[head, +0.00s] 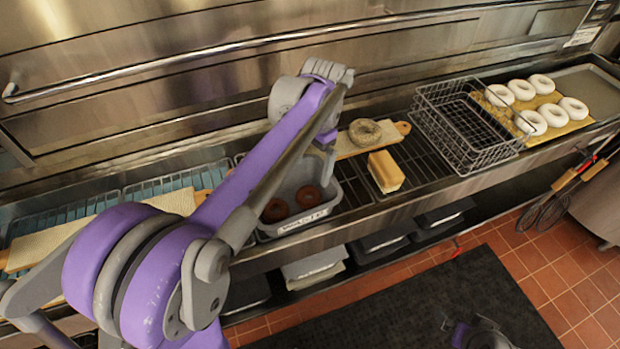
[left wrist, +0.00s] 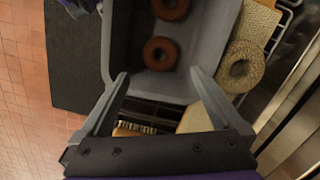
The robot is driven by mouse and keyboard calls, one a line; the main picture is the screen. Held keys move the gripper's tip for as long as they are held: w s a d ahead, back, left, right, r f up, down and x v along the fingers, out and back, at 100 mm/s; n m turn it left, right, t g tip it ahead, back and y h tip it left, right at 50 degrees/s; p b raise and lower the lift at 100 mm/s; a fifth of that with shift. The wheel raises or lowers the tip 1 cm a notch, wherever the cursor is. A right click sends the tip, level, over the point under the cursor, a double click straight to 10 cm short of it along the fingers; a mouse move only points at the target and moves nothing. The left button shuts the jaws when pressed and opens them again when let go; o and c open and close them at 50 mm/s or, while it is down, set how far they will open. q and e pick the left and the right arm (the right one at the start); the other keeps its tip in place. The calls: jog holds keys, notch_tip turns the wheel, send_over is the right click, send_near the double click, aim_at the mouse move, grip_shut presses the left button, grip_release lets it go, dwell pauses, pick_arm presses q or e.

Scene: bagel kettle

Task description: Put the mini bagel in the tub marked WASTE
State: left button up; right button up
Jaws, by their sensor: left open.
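A grey tub (head: 335,208) with a white front label, too small to read surely, stands on the rack. Two dark brown rings (head: 308,196) lie inside; the left wrist view shows them too (left wrist: 160,53). A speckled tan ring (head: 364,131) lies on a wooden board right of the tub; it also shows in the left wrist view (left wrist: 242,66). I cannot tell which ring is the mini bagel. My left gripper (left wrist: 158,75) is open and empty at the tub's edge; in the head view my arm partly hides it.
A tan block (head: 386,172) stands right of the tub. A wire basket (head: 468,125) is further right, then several white rings (head: 533,122) on a board. A wall rail (head: 200,62) runs behind. A dark mat (head: 410,308) covers the floor.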

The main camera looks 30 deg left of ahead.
pick_arm(q)
notch_tip(320, 180, up, 2)
jog(key=shift+w+r, duration=0.15)
dwell(1.5)
